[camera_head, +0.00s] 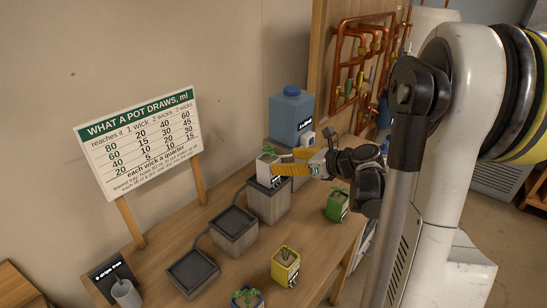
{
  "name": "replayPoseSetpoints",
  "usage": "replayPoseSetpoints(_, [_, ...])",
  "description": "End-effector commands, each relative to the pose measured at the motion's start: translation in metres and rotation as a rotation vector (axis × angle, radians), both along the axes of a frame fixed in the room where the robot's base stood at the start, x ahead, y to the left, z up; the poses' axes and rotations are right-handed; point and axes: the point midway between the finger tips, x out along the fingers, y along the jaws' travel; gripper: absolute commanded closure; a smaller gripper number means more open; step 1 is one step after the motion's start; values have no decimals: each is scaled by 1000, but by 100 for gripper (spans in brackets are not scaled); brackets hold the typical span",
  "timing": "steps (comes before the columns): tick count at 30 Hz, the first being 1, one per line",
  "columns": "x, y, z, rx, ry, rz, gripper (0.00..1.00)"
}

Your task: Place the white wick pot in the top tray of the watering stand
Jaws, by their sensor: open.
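The white wick pot (264,171), with a small green plant, stands upright at the top tray (268,203) of the grey stepped watering stand. It looks seated there, but the tray's rim is mostly hidden by the pot and my gripper. My gripper (281,167) has yellow fingers and reaches in from the right, open, with its fingertips at the pot's right side. I cannot tell whether they touch it. The middle tray (234,224) and the low tray (192,273) are empty.
A blue tank (291,112) stands behind the top tray. A green pot (337,206), a yellow pot (285,268) and a blue pot (247,298) stand on the wooden table (232,280). A chart sign (140,140) stands at the left; copper pipes (362,75) are at the back.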

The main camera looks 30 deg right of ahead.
Motion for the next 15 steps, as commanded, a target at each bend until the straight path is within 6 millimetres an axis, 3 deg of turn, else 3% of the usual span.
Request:
replayPoseSetpoints(3, [-20,-8,10,1,-1,-4,27])
replayPoseSetpoints(9, [-36,-9,17,-21,2,11,27])
replayPoseSetpoints(11, [-38,3,19,-81,6,47,27])
replayPoseSetpoints(15, [-49,63,21,-423,18,262,27])
